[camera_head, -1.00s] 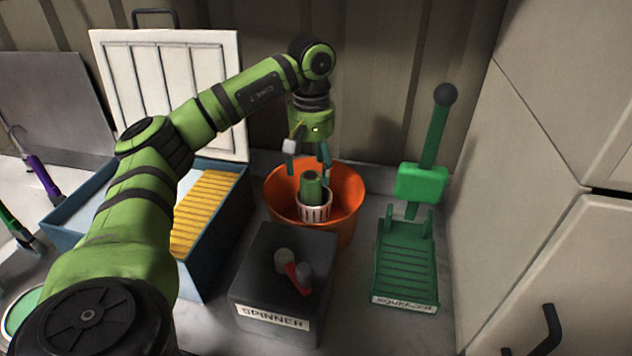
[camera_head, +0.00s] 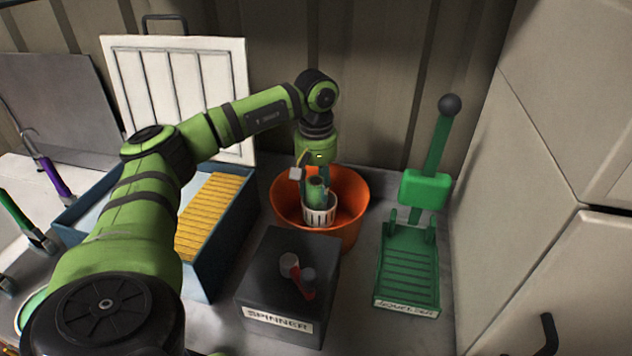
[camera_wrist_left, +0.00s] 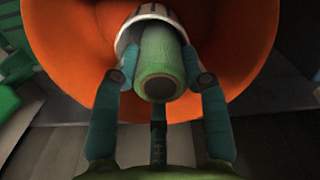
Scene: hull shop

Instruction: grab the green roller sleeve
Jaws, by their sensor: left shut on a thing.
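The green roller sleeve (camera_head: 316,190) stands in a white slotted cup (camera_head: 320,212) in the orange bowl (camera_head: 352,196). In the left wrist view the sleeve (camera_wrist_left: 160,68) shows its open end, with the white cup (camera_wrist_left: 146,14) around its far part. My left gripper (camera_head: 315,183) has come down over the sleeve. In the left wrist view its teal fingers (camera_wrist_left: 160,85) are on both sides of the sleeve, shut on it. The sleeve's lower part is hidden inside the cup. My right gripper is not in view.
A green squeezer (camera_head: 408,265) with an upright lever is to the right. A blue bin (camera_head: 213,254) with a yellow ribbed insert is left. A cabinet closes off the right side.

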